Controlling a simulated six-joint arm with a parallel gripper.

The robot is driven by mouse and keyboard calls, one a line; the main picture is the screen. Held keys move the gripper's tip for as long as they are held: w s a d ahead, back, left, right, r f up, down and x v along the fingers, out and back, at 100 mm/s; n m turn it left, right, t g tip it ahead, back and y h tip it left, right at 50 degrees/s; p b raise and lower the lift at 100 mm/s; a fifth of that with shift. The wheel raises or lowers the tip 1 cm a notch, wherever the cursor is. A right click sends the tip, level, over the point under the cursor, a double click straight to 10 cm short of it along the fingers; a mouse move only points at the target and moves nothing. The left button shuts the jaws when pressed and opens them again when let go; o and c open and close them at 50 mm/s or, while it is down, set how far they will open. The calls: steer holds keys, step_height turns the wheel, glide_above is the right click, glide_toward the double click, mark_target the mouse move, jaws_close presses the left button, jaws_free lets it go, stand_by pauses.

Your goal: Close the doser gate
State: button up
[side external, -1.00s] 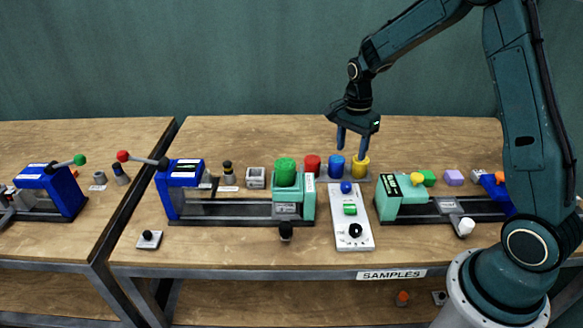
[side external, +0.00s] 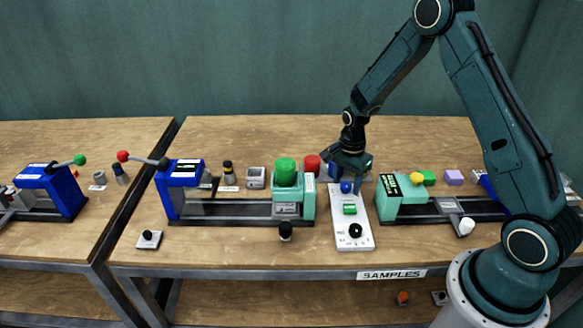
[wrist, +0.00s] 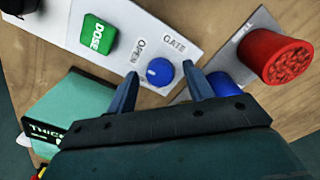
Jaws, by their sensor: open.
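The doser's white panel (side external: 353,222) stands mid-table with a blue gate knob (side external: 346,187) at its far end. In the wrist view the blue knob (wrist: 160,72) sits beside the printed words GATE and OPEN, with a small pale mark on its left side. My gripper (side external: 346,182) is low over the panel's far end. In the wrist view its fingers (wrist: 161,78) are spread open, one on either side of the knob, with visible gaps. Whether the tips reach down to knob height is unclear.
A green DOSE button (wrist: 97,35) and a black knob (side external: 355,230) share the panel. A red cylinder (wrist: 276,56) stands close to the right finger. Presses with teal blocks flank the panel: one at left (side external: 308,205), one at right (side external: 387,204).

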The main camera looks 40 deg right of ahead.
steer(key=c, duration=1)
steer(key=shift+n, duration=0.3)
steer(key=n, duration=0.3)
steer(key=shift+n, duration=0.4)
steer(key=n, duration=0.4)
steer(key=shift+n, duration=0.3)
steer(key=n, duration=0.4)
steer(key=shift+n, duration=2.5)
